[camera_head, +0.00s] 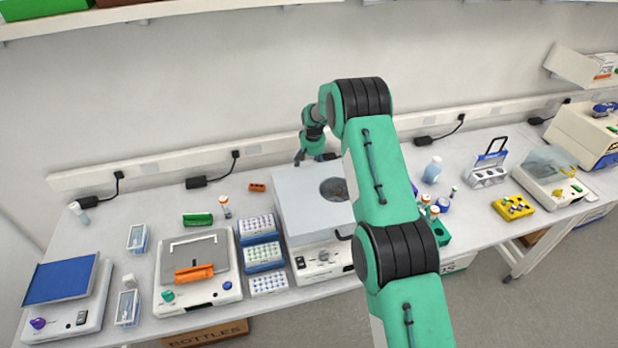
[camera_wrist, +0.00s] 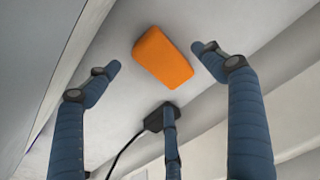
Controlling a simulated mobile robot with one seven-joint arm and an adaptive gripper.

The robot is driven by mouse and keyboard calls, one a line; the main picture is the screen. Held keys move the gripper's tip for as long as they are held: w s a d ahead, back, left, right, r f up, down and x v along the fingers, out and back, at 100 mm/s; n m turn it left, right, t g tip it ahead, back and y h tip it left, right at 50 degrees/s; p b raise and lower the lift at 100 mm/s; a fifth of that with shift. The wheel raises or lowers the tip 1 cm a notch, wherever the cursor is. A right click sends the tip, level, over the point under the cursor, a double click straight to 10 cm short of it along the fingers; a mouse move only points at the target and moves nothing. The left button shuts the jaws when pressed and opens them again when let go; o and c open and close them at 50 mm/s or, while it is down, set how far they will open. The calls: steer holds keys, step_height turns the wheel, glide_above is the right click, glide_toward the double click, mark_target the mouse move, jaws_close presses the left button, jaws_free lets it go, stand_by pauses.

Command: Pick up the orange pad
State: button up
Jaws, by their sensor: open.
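The orange pad (camera_wrist: 162,57) is a plain rounded block lying on the pale bench top in the wrist view. My gripper (camera_wrist: 160,80) is open, its dark blue fingers spread around the pad's position in the picture, with nothing between them. The pad looks apart from the fingers. In the head view, my gripper (camera_head: 299,158) hangs behind the large grey instrument (camera_head: 300,195), close to the wall.
In the wrist view, a black power adapter (camera_wrist: 155,121) with a cable lies near the pad, and a grey wall-like side (camera_wrist: 50,45) rises at the left. In the head view, tube racks (camera_head: 262,254) and a device with an orange bar (camera_head: 194,272) stand left of the instrument.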

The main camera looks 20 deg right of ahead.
steer(key=shift+f, duration=0.2)
stand_by(0.3)
steer(key=shift+w+d+f+p, duration=0.15)
steer(key=shift+w+f, duration=0.1)
steer(key=shift+f, duration=1)
steer(key=shift+w+f+p, duration=0.15)
steer(key=shift+w+f, duration=0.1)
steer(key=shift+f, duration=0.95)
steer(key=c, duration=1.3)
